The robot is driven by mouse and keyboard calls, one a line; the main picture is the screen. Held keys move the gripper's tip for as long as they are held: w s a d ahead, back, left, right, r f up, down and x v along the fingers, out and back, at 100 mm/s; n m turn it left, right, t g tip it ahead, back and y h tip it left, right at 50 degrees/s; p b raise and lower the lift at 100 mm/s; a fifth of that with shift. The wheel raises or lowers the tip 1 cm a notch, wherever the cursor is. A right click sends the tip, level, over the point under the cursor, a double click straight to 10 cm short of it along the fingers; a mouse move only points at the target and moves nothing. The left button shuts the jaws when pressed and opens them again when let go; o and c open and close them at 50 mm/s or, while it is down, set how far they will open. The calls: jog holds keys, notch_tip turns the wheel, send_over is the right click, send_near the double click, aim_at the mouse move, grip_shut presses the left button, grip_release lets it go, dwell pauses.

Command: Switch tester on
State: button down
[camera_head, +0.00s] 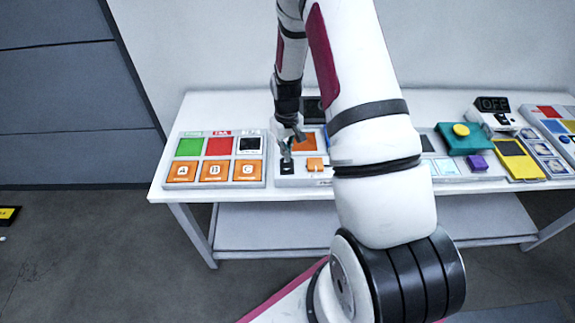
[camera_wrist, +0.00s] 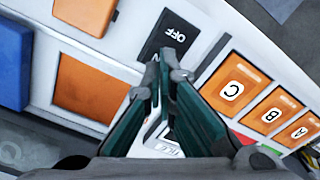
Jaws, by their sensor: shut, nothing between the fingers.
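A small black switch plate (camera_wrist: 168,36) marked OFF lies on the white board under my gripper in the wrist view. It also shows as a small black patch (camera_head: 287,168) in the head view. My gripper (camera_wrist: 171,68) is shut and empty, pointing down, its tips at the near edge of the plate; I cannot tell whether they touch it. In the head view my gripper (camera_head: 287,150) is just above and behind the plate. A device with a black display reading OFF (camera_head: 493,104) stands at the right of the table, far from my gripper.
An orange block (camera_head: 315,164) and an orange square (camera_head: 303,143) are right of the plate. A blue block (camera_wrist: 14,62) is beyond them. A board with A, B and C tiles (camera_head: 214,186) lies left. My arm hides the table's middle. A teal box (camera_head: 480,140) is right.

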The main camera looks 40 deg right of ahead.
jog(key=shift+f+b, duration=0.3)
jog(key=shift+f, duration=0.85)
dwell(0.7)
jog(key=shift+r, duration=0.1)
jog(key=shift+r+p, duration=0.95)
jog(key=shift+r, duration=2.5)
jog(key=shift+w+a+r, duration=0.1)
jog(key=shift+r, duration=0.1)
notch_tip(320, 180, up, 12)
jog(key=t, duration=0.1)
send_over(276, 169)
jog(key=s+a+r+t, duration=0.1)
jog(key=s+a+r, duration=0.15)
jog(key=r, duration=0.35)
jog(key=s+a+r+t, duration=0.1)
jog(key=s+a+r, duration=0.15)
jog(key=r, duration=0.25)
jog(key=s+a+r+t, duration=0.1)
jog(key=s+a+r, duration=0.3)
jog(key=s, duration=0.4)
jog(key=s+a+r+t+b, duration=0.1)
jog(key=s+a+r, duration=0.4)
jog(key=s, duration=0.4)
jog(key=shift+s+r+n+t, duration=0.3)
jog(key=shift+r+n, duration=0.1)
jog(key=shift+r, duration=0.5)
